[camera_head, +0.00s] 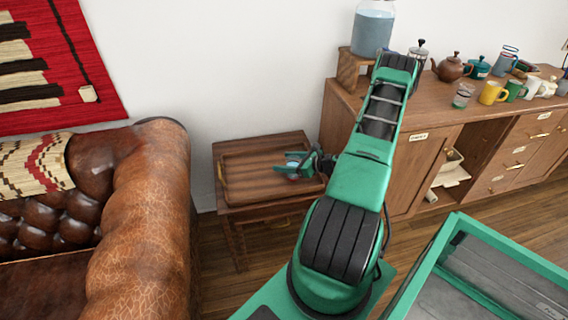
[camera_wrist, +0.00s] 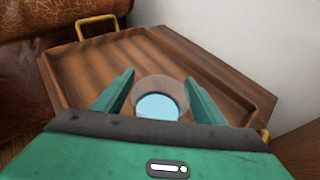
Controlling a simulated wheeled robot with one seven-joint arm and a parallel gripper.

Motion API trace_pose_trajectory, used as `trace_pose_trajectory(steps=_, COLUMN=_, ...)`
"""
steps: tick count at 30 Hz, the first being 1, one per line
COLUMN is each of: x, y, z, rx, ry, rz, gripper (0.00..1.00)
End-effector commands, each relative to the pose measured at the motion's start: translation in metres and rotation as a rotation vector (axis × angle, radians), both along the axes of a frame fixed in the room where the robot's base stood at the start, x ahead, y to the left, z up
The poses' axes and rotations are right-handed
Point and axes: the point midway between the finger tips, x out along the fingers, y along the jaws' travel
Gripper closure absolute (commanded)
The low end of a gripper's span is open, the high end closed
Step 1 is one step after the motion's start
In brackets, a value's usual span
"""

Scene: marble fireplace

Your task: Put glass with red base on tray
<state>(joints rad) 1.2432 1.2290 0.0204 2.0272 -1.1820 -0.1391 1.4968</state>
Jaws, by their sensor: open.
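A wooden tray (camera_head: 245,168) with brass handles lies on the small side table; it fills much of the wrist view (camera_wrist: 95,65). A clear glass (camera_wrist: 158,97) with a pale blue disc inside is at the tray, between my gripper's fingers; it is small in the head view (camera_head: 293,175). I see no red base on it. My gripper (camera_wrist: 160,92) is open around this glass, with a finger on either side; in the head view it is low over the tray's right part (camera_head: 290,166). Another small glass (camera_head: 462,96), greenish with a faint reddish bottom, stands on the sideboard.
A brown leather sofa (camera_head: 150,200) is close left of the side table (camera_head: 262,205). The sideboard (camera_head: 400,130) on the right holds a big jar (camera_head: 372,28), a teapot (camera_head: 452,67), a yellow mug (camera_head: 492,93) and other vessels. The tray's left part is bare.

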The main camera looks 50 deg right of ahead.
Motion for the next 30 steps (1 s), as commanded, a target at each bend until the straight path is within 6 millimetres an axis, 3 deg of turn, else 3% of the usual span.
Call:
trace_pose_trajectory(steps=5, x=-0.008, y=-0.003, z=0.005, rx=0.000, ry=0.001, rz=-0.003, gripper=0.35)
trace_pose_trajectory(steps=21, x=-0.094, y=-0.023, z=0.042, rx=0.000, ry=0.001, rz=-0.001, gripper=0.35)
trace_pose_trajectory(steps=30, x=-0.103, y=-0.019, z=0.053, rx=-0.039, ry=0.014, rz=0.049, gripper=0.35)
